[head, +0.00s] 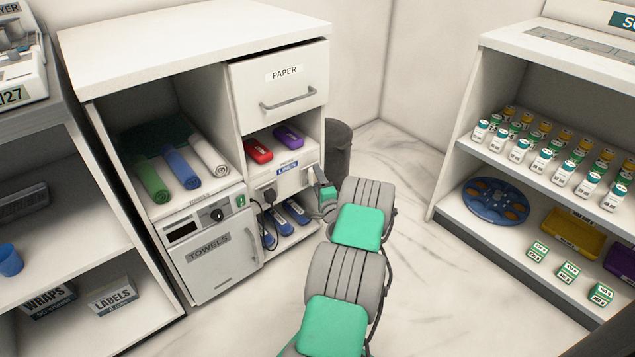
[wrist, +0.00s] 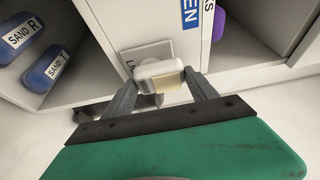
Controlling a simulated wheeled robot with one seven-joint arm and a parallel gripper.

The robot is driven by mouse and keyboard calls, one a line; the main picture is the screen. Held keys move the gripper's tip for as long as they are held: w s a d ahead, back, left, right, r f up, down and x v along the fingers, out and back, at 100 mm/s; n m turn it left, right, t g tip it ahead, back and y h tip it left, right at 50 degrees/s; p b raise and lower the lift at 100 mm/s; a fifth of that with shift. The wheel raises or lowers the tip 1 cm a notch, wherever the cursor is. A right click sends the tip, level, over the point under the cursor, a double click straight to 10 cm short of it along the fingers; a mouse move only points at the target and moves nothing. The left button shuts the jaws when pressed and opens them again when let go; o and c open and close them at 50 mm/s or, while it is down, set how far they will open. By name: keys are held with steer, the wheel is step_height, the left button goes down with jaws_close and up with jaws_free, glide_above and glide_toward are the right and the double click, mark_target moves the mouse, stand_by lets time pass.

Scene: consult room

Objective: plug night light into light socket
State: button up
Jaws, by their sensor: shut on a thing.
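The night light (wrist: 158,71), a small white block with a pale yellow face, is between the fingers of my gripper (wrist: 160,84) in the wrist view. My gripper is shut on it. The light socket (wrist: 147,50) is a pale wall plate just behind the night light, with part of a letter showing. The night light covers part of the plate, and I cannot tell whether its prongs touch or enter it. In the head view my gripper (head: 324,187) is at the right end of the LINEN panel (head: 289,179); my wrist hides the night light and socket there.
A black cord (head: 269,208) hangs from the left of the LINEN panel. Red (head: 257,151) and purple (head: 288,136) items lie on the shelf above, and blue packs (head: 297,212) below. A dark bin (head: 338,150) stands right of the cabinet. Floor to the right is clear.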

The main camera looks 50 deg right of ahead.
steer(key=shift+w+d, duration=0.1)
steer(key=shift+w, duration=0.45)
steer(key=o, duration=1.5)
steer(key=shift+c, duration=0.2)
steer(key=shift+s, duration=0.1)
steer(key=p+v, duration=0.2)
steer(key=v, duration=0.5)
steer(key=shift+s+a, duration=0.25)
